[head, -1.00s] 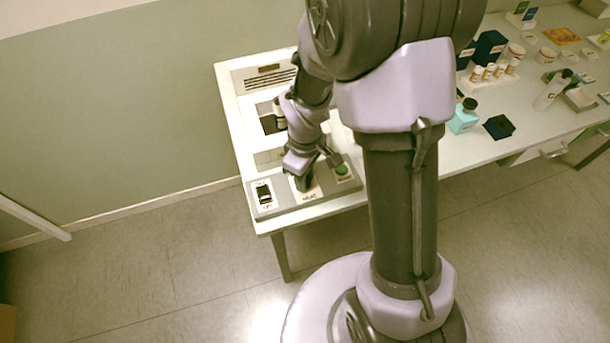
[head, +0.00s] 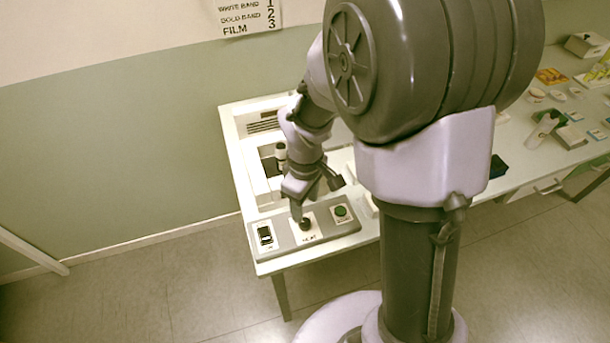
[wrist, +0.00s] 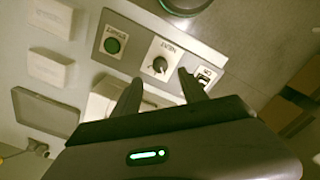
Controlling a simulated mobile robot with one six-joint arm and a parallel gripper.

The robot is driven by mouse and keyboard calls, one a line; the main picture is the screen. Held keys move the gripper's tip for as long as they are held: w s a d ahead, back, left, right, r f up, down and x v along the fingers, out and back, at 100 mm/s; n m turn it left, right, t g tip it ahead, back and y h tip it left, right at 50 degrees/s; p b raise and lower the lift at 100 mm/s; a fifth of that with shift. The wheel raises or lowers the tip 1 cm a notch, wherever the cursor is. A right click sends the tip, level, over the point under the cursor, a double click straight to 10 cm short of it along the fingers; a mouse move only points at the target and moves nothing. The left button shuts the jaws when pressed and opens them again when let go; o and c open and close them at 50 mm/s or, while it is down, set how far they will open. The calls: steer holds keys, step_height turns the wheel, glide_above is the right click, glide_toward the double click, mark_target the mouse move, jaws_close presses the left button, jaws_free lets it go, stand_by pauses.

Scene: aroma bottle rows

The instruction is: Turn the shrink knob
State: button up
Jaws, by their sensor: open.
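The shrink knob (head: 305,224) is a small dark round knob on a white plate, with a label that seems to read HEAT. It sits mid-panel on the grey control panel (head: 284,237). In the wrist view the knob (wrist: 159,65) shows just beyond and between the fingertips, with its pointer line visible. My gripper (head: 298,212) points down at the knob from above and behind it. In the wrist view my gripper (wrist: 160,79) is open, its fingers apart and nothing between them. I cannot tell the exact gap to the knob; no grasp shows.
A green button (head: 341,211) and a black rocker switch (head: 265,235) flank the knob on the panel. A dark-topped bottle (head: 281,152) stands in the machine behind. Small boxes and bottles lie on the table at right.

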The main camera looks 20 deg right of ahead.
step_height(320, 180, up, 10)
steer(key=p, duration=0.2)
steer(key=shift+f+p, duration=0.15)
steer(key=shift+p, duration=0.15)
steer(key=s+a+r+m+t+y+b, duration=0.1)
steer(key=s+a+r+m+t+b, duration=0.1)
steer(key=s+m, duration=0.4)
steer(key=s+a+r+m+t+y+b, duration=0.1)
steer(key=s+a+r+m+t+b, duration=0.1)
steer(key=s+m+b, duration=0.4)
steer(key=shift+s+r+t+b, duration=0.45)
steer(key=shift+s+r+t, duration=0.1)
steer(key=shift+s+t, duration=0.3)
steer(key=shift+w, duration=0.1)
steer(key=shift+c, duration=0.2)
